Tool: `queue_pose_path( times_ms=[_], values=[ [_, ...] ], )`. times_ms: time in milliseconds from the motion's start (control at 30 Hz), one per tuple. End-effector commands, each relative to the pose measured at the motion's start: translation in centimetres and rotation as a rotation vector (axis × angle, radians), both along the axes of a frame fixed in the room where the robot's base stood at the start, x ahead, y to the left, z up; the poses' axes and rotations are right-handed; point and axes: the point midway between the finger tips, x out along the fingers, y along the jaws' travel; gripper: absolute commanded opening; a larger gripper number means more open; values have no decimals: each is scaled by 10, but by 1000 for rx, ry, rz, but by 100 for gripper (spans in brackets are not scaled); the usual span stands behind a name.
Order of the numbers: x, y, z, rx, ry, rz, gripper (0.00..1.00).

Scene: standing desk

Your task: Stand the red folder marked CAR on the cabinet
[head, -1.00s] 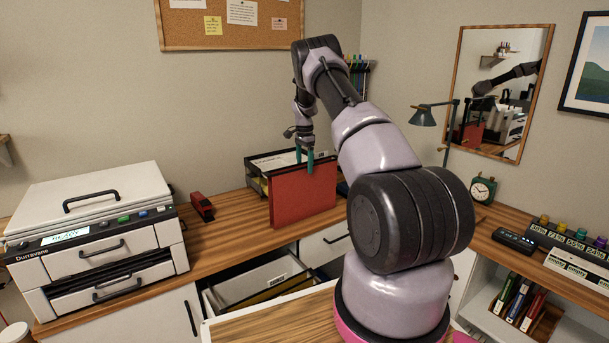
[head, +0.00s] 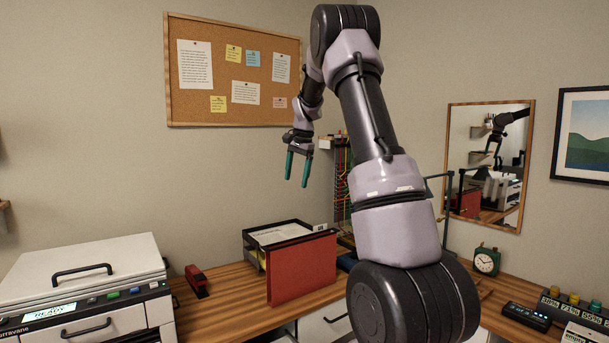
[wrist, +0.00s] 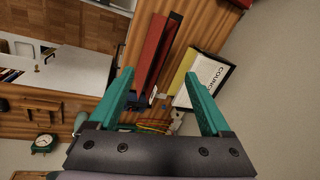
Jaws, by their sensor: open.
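The red folder (head: 301,270) stands upright on the wooden top (head: 229,317), in front of the black tray. No marking on it can be read from here. In the wrist view the folder (wrist: 153,55) shows from above as a long red strip with a dark gap along it. My gripper (head: 297,184) is open and empty, well above the folder and apart from it. In the wrist view its two teal fingers (wrist: 160,82) are spread wide with nothing between them.
A black tray (head: 250,250) with papers stands right behind the folder. A green clock (head: 486,261) and a lamp are to the right. The air around my gripper is clear.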

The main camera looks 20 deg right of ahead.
Motion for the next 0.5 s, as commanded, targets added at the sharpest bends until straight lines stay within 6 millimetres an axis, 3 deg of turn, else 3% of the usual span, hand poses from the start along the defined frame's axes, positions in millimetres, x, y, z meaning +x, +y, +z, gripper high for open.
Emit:
queue_pose_path(
  times_ms=[33, 200, 400, 500],
  values=[
    [-19, 10, 21, 2, -31, 34, 82],
    [-84, 41, 69, -3, -122, 157, 82],
    [-167, 75, 102, -32, -227, 306, 82],
    [-210, 90, 110, -54, -281, 380, 82]
  ],
)
